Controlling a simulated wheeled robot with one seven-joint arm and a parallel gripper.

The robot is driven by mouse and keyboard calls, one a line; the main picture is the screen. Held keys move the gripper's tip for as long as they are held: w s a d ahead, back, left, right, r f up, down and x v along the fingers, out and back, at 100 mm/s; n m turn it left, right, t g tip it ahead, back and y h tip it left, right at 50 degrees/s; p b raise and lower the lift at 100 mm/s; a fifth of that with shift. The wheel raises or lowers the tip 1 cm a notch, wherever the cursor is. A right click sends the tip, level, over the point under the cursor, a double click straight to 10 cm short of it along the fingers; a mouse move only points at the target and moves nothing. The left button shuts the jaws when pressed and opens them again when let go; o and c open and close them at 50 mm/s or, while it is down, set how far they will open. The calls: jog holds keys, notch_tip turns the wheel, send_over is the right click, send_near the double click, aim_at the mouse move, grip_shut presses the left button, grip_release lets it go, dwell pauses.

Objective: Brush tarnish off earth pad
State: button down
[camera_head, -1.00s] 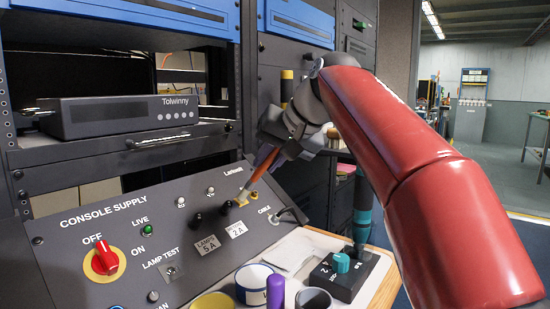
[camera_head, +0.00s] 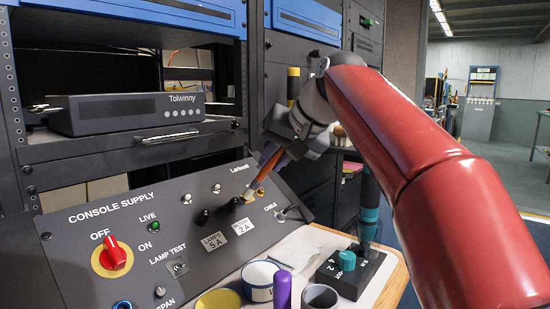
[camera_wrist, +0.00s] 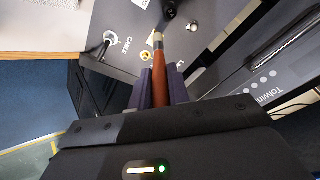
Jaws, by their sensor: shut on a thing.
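My gripper (camera_wrist: 161,80) is shut on a brush (camera_wrist: 160,70) with an orange-brown handle, which also shows in the head view (camera_head: 268,172). Its pale tip (camera_head: 247,196) points down at the upper right of the sloping console panel (camera_head: 95,240). A small brass-coloured round fitting, seemingly the earth pad (camera_head: 260,191), is right beside the tip; it also shows in the wrist view (camera_wrist: 146,55), left of the brush. I cannot tell whether the bristles touch the panel or the pad. Tarnish is too small to make out.
Black knobs (camera_head: 236,204) and a cable plug (camera_head: 281,216) sit close to the brush tip. A red OFF/ON switch (camera_head: 115,254) is at the panel's left. Cups (camera_head: 260,283), a purple object (camera_head: 282,292) and a black box with a teal knob (camera_head: 348,262) crowd the ledge below.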

jog(key=shift+w+a+f, duration=0.25)
jog(key=shift+a+f, duration=0.1)
jog(key=shift+f, duration=0.2)
dwell(0.4)
jog(key=shift+w+d, duration=0.1)
jog(key=shift+w+d+p, duration=0.25)
jog(key=shift+w+p, duration=0.05)
jog(key=shift+w, duration=0.05)
jog(key=shift+r, duration=0.1)
jog(key=shift+w+d+p, duration=0.35)
jog(key=shift+w, duration=0.1)
jog(key=shift+s+a, duration=0.1)
jog(key=shift+s+a, duration=0.3)
jog(key=shift+s, duration=0.05)
dwell(0.5)
